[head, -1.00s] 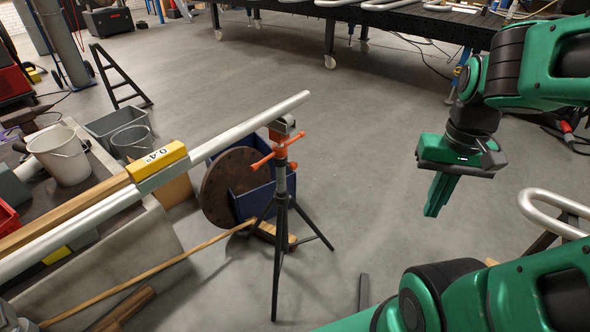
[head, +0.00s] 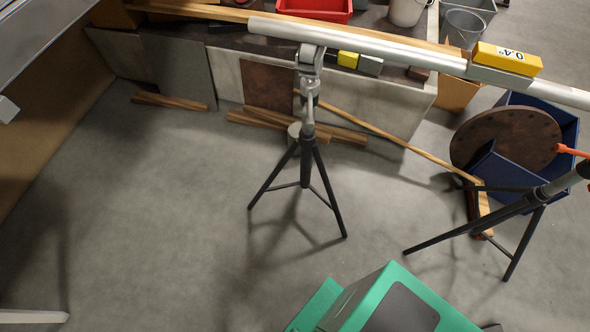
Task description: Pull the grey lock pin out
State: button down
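A tripod stand (head: 308,140) with a grey metal head stands upright under the left part of a long silvery pipe (head: 370,42). Small grey metal parts (head: 309,88) show at the stand's head and upper stem. I cannot tell which of them is the grey lock pin at this size. A second tripod stand (head: 530,203) at the right has an orange handle (head: 571,150) and is cut off by the picture edge. My gripper is out of view.
A yellow level (head: 506,58) reading 0.4° sits on the pipe. Behind are a workbench (head: 226,38), a red bin (head: 314,9), and buckets. A rusty disc (head: 505,139) leans by a blue bin (head: 562,120). Wooden strips (head: 345,134) lie by the bench. Floor at left is clear.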

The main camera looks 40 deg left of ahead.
aim_at(302, 112)
jog(key=u, duration=1.5)
